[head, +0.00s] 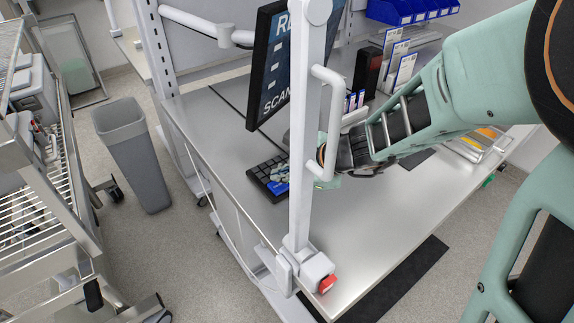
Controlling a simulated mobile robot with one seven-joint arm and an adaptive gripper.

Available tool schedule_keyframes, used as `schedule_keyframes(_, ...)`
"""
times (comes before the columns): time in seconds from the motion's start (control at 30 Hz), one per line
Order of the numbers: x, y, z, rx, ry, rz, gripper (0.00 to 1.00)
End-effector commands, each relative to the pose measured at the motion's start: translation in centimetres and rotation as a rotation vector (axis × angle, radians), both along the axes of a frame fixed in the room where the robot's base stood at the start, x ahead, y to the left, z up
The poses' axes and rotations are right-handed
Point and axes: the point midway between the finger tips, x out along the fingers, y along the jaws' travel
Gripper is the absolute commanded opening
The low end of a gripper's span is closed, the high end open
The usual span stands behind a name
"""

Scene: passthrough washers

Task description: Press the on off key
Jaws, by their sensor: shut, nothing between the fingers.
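A small black keypad (264,180) with dark keys and a blue, picture-covered part lies on the grey metal table, left of the white pole. I cannot make out which key is the on off key. My gripper (318,172) is at the end of my green and black arm, just right of the keypad. The white pole and its handle cover much of it, and its fingertips are mostly hidden. It is shut and holds nothing that I can see. I cannot tell whether it touches the keypad.
The white pole (304,130) stands at the table's front edge, between the camera and my gripper. A black monitor (275,62) hangs above the keypad. Boxes and blue bins (405,10) stand behind. A grey waste bin (135,155) and a wire cart (35,190) are left. The table front (350,235) is clear.

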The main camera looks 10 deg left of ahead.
Motion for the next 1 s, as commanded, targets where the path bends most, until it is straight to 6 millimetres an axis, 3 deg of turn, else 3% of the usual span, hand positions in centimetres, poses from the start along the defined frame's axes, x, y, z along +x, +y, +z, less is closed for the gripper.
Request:
schedule_keyframes(0.27,0.0,0.0,0.8,0.000,-0.001,0.000,0.00)
schedule_keyframes(0.7,0.0,0.0,5.0,0.000,-0.002,0.001,0.00)
schedule_keyframes(1.0,0.0,0.0,5.0,0.000,-0.001,0.001,0.00)
